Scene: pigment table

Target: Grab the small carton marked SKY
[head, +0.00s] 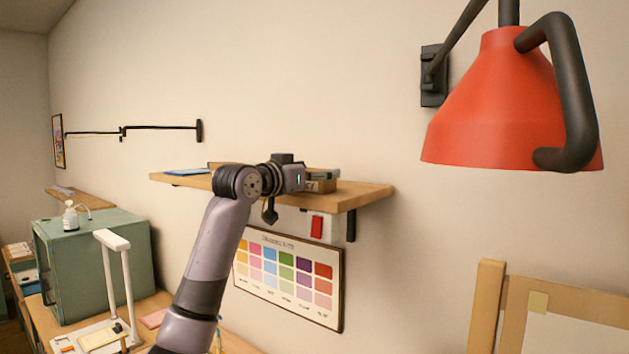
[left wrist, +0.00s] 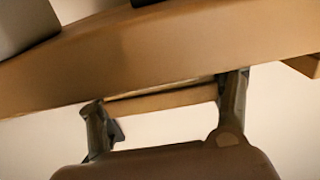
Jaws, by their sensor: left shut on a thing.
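The lettering does not show there, and I cannot tell whether the carton still touches the shelf. My right gripper is not in view.
A blue flat item (head: 186,171) lies at the shelf's left. A colour chart (head: 290,278) and a red tag (head: 316,227) are below the shelf. A red lamp (head: 495,110) hangs at right above an easel (head: 488,310). A green cabinet (head: 85,265) stands at lower left.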

